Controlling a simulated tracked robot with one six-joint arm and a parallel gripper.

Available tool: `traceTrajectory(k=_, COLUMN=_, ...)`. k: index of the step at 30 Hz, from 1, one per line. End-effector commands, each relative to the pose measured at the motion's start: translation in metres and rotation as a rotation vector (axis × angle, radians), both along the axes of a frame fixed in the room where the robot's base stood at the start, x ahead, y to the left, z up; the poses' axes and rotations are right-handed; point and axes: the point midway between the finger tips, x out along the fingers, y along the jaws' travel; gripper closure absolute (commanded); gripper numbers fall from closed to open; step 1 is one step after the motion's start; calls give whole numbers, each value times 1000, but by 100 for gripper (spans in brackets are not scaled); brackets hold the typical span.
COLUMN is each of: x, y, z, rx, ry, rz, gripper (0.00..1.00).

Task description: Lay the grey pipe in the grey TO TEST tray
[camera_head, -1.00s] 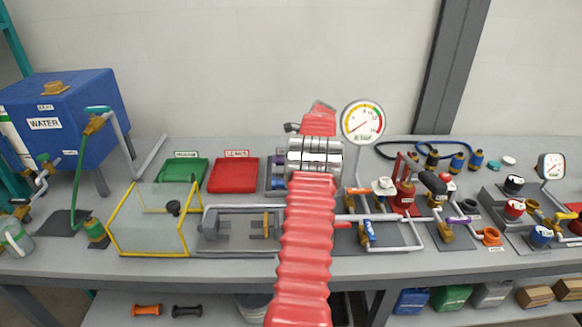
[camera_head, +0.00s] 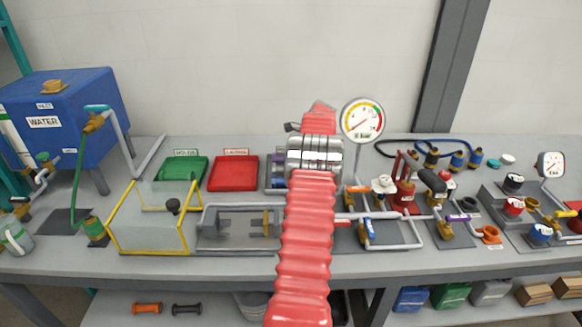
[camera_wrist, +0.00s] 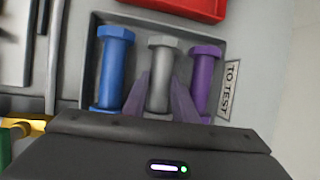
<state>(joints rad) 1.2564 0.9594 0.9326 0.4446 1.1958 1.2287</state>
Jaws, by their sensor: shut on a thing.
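In the wrist view my gripper (camera_wrist: 160,88) has its two fingers on either side of the grey pipe (camera_wrist: 160,62), shut on it. The pipe has a hexagonal head and lies between a blue pipe (camera_wrist: 115,65) and a purple pipe (camera_wrist: 203,72). All three show within the outline of the grey TO TEST tray (camera_wrist: 137,62). I cannot tell whether the grey pipe touches the tray floor. In the head view my red arm hides the fingers, the grey pipe and much of the tray (camera_head: 268,178).
A red tray (camera_head: 233,174) and a green tray (camera_head: 181,170) are left of the TO TEST tray. A pressure gauge (camera_head: 362,120) stands close right of my wrist. A yellow-framed clear guard (camera_head: 150,222) and a grey fixture (camera_head: 240,230) stand in front.

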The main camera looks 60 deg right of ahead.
Motion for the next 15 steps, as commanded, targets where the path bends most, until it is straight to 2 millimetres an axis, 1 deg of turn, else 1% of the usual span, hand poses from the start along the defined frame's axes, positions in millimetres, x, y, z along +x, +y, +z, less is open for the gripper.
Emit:
traceTrajectory(k=1, x=0, y=0, z=1, rx=-2, ry=-1, rz=-1, gripper=74)
traceTrajectory(k=2, x=0, y=0, z=1, rx=-2, ry=-1, rz=-1, gripper=72)
traceTrajectory(k=10, x=0, y=0, z=1, rx=-1, ry=0, rz=0, gripper=53)
traceTrajectory(k=15, x=0, y=0, z=0, rx=0, ry=0, rz=0, gripper=53)
